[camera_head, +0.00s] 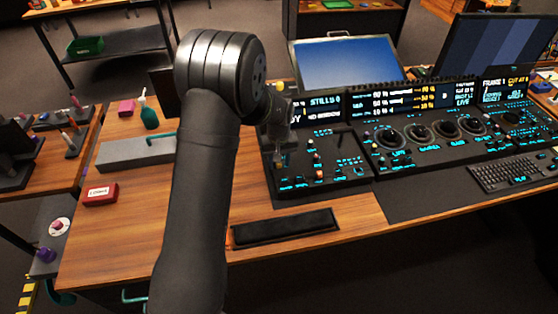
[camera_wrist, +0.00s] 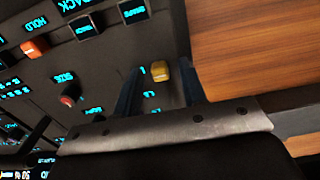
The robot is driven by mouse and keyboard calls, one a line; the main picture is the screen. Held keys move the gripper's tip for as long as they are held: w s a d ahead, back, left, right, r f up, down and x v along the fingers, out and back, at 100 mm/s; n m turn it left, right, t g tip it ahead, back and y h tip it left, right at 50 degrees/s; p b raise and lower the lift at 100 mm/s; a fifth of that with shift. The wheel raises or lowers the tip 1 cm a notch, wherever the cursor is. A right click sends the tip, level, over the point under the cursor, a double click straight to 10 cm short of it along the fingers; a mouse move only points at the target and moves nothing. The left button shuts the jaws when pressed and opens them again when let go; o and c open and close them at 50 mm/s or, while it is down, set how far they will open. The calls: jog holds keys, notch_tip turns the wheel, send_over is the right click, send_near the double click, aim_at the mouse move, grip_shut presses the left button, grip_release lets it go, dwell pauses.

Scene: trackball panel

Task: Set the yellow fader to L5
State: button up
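The yellow fader (camera_wrist: 160,72) is a small block-shaped cap on the dark control panel (camera_wrist: 110,62) in the wrist view. Small cyan marks run beside its track; I cannot read them surely. My gripper (camera_wrist: 160,80) is open, with one finger to the left of the cap and one to the right. Gaps show between the cap and both fingers, and I cannot tell how far above the panel the tips are. In the head view my gripper (camera_head: 279,160) hangs over the left part of the panel (camera_head: 345,165), and the yellow fader cannot be made out there.
An orange cap (camera_wrist: 35,47) and a red knob (camera_wrist: 70,97) sit on the panel left of the fader. The wooden desk (camera_wrist: 240,45) lies right of it. In the head view, a black pad (camera_head: 285,227) lies in front, and a monitor (camera_head: 345,62) stands behind.

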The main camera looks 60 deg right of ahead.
grip_shut()
jog(key=shift+w+d, duration=1.45)
grip_release()
jog(key=shift+r, duration=0.1)
notch_tip(320, 180, up, 17)
jog(key=shift+r, duration=0.2)
jog(key=shift+f, duration=0.1)
